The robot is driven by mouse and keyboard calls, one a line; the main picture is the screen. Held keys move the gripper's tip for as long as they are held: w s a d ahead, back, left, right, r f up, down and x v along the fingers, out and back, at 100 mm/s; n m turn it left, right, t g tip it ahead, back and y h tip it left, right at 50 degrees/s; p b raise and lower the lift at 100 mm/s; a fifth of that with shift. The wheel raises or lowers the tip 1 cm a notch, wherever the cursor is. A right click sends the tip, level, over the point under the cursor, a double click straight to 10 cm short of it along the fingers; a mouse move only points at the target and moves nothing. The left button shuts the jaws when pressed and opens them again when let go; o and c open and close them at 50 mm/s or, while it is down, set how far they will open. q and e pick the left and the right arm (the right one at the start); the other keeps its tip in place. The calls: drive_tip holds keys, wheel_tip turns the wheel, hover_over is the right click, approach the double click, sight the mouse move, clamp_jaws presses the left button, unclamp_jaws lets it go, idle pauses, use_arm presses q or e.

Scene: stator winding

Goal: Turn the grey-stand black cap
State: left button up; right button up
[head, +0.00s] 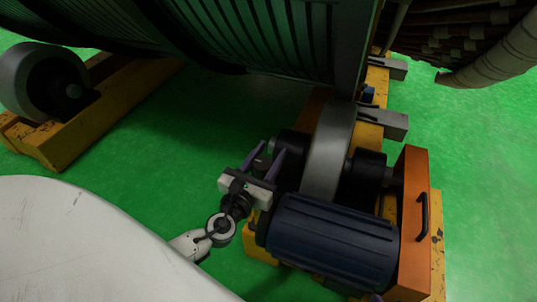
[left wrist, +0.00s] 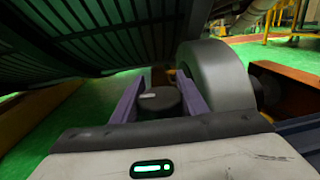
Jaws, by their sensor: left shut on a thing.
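In the head view my left gripper (head: 265,163) reaches in from the lower left to the near side of the roller stand. Its two purple fingers are closed around a small black cap (head: 263,162). In the left wrist view the fingers stand on both sides of the round black cap (left wrist: 160,98), which has a pale mark on its top. The cap sits beside the large grey roller (head: 328,150), which also shows in the left wrist view (left wrist: 217,78). My right gripper is in neither view.
A dark blue motor (head: 333,240) and an orange box with a handle (head: 413,222) stand close to the right of the gripper. The big ribbed stator (head: 270,35) hangs above. Another roller (head: 40,80) sits on a yellow beam at left. Green floor (head: 150,150) lies open between.

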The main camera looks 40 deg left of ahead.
use_arm(q)
drive_tip(key=m+h, duration=0.1)
drive_tip(key=h, duration=0.1)
drive_tip(key=m+h+b, duration=0.1)
drive_tip(key=m+h, duration=0.1)
drive_tip(key=h, duration=0.1)
drive_tip(key=shift+d+f, duration=0.1)
drive_tip(key=shift+d, duration=0.3)
drive_tip(key=shift+s+d+m+g+h, duration=0.6)
drive_tip(key=shift+d+m+g+h, duration=0.05)
drive_tip(key=shift+m+g+h, duration=2.1)
drive_tip(key=shift+s+d+m+g+h, duration=0.55)
drive_tip(key=shift+d+m+g+h, duration=0.05)
drive_tip(key=shift+m+g+h, duration=2.2)
drive_tip(key=shift+s+d+m+g+h, duration=0.65)
drive_tip(key=shift+m+g+h, duration=1.95)
drive_tip(key=shift+g, duration=0.25)
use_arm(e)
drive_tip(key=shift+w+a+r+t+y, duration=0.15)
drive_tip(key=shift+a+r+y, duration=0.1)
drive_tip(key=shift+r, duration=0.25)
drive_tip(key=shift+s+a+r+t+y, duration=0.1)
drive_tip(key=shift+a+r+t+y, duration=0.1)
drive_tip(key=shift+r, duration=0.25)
use_arm(q)
drive_tip(key=shift+m+g, duration=0.25)
drive_tip(key=shift+g, duration=0.05)
drive_tip(key=o, duration=1)
drive_tip(key=shift+o, duration=0.2)
